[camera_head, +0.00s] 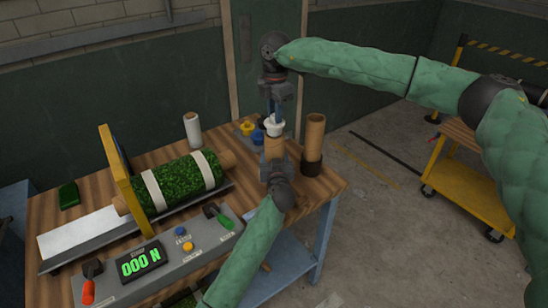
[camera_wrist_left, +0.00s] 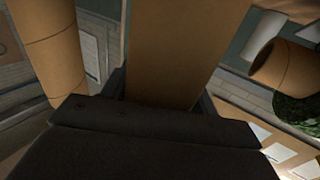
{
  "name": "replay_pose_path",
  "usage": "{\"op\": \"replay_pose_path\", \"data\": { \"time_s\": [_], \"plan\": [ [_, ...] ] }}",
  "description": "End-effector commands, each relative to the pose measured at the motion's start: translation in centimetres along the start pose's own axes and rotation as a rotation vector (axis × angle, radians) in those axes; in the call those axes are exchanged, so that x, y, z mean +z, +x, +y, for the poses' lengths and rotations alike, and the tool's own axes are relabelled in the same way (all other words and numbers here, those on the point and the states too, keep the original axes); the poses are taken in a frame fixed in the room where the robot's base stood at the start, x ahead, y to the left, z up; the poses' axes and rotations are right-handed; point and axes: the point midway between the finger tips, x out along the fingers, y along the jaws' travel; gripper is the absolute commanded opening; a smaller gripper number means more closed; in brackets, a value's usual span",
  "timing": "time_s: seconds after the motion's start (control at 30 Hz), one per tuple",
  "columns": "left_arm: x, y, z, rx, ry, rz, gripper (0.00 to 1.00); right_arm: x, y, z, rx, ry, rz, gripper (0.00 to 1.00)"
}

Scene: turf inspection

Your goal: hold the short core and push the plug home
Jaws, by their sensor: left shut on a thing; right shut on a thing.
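The short core (camera_head: 273,146), a brown cardboard tube, stands roughly upright over the bench's right part. My left gripper (camera_head: 272,161) is shut on it low down. In the left wrist view the core (camera_wrist_left: 180,45) fills the space between the dark fingers. The white plug (camera_head: 274,128) is at the core's top end; I cannot tell how deep it sits. My right gripper (camera_head: 276,110) is shut on the plug from above. The core's lower end is hidden behind my left gripper. The plug does not show in the left wrist view.
A taller cardboard core (camera_head: 315,138) stands in a dark base close to the right. Blue (camera_head: 258,136) and yellow (camera_head: 247,128) pieces lie just left. A turf roll (camera_head: 182,184), a white roll (camera_head: 193,131) and a panel reading 000 N (camera_head: 141,262) occupy the bench's left.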

Motion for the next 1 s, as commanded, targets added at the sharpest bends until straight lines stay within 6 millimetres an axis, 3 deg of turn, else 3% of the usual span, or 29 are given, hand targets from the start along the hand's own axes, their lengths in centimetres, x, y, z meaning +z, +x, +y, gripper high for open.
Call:
{"op": "replay_pose_path", "data": {
  "time_s": [1.0],
  "plan": [
    [0.0, 0.0, 0.0, 0.0, 0.0, 0.0, 0.29, 0.0, 2.1, 0.0, -0.001, 0.0, 0.0, 0.0]
  ]
}}
